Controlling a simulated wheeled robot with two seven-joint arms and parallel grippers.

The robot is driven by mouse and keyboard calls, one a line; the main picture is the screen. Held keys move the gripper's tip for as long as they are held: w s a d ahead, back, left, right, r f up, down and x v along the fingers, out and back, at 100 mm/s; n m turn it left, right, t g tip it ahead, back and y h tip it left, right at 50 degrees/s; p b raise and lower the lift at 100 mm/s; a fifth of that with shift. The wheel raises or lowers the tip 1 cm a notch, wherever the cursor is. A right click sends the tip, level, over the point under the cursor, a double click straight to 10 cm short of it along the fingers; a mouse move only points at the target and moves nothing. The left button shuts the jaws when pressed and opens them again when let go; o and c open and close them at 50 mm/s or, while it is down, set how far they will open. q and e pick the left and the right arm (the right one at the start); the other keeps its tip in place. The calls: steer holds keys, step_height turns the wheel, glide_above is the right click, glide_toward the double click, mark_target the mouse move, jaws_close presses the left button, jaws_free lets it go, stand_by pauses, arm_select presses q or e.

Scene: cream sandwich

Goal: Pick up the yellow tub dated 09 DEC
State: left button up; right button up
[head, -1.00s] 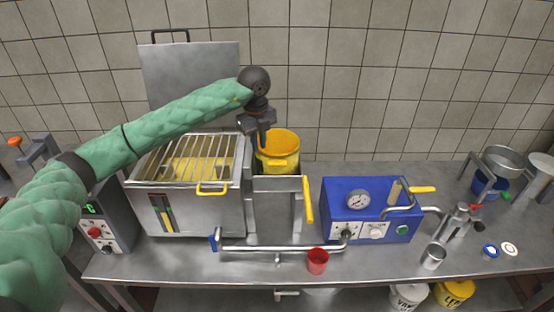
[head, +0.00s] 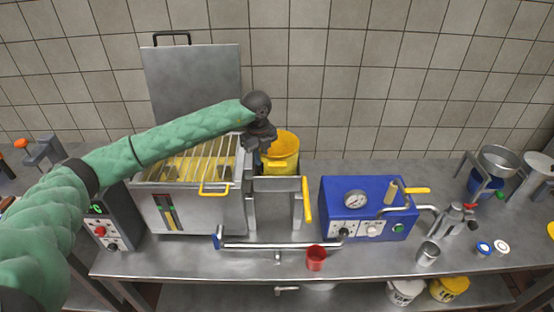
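A yellow tub (head: 284,150) stands behind the metal stand at the back of the bench. Another yellow tub (head: 450,289) is on the lower shelf at the lower right, with dark lettering cut off by the frame. No 09 DEC date is readable on either. My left gripper (head: 256,160) is at the left side of the upper tub, with its wrist above the rim. Its fingers are dark and partly hidden by metalwork, so its opening and any contact with the tub are unclear. My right gripper is not in view.
A steel vat with a wire grid (head: 201,163) stands left of the upper tub. A blue box with a gauge (head: 335,204) stands to the right. A red cup (head: 315,259) is at the front. A white tub (head: 403,292) sits beside the lower yellow tub.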

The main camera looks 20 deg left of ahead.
arm_select(q)
jaws_close()
stand_by(0.3)
stand_by(1.1)
steer(key=shift+r, duration=0.1)
